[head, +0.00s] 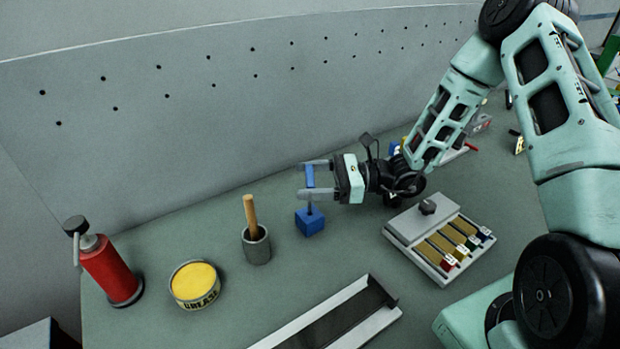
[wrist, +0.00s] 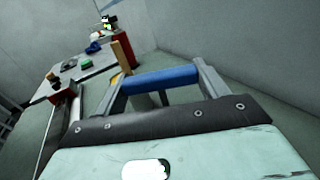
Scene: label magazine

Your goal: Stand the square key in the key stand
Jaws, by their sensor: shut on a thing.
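The square key (head: 310,178) has a blue crossbar handle and a thin grey shaft. My gripper (head: 303,179) is shut on the handle, with one finger at each end. The wrist view shows the blue handle (wrist: 162,78) lying across between the fingers, with part of the shaft below it. The key stand (head: 310,223) looks like a small blue block on the bench, directly below the key. The shaft points down and appears to meet the top of the block. I cannot tell whether its tip is inside the block or only above it.
A grey cup (head: 257,247) with a wooden handle stands left of the block. Farther left are a yellow grease tin (head: 195,285) and a red canister (head: 109,270). A label magazine (head: 440,239) lies right, and a long tray (head: 335,320) in front. A pegboard wall (head: 210,110) rises behind.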

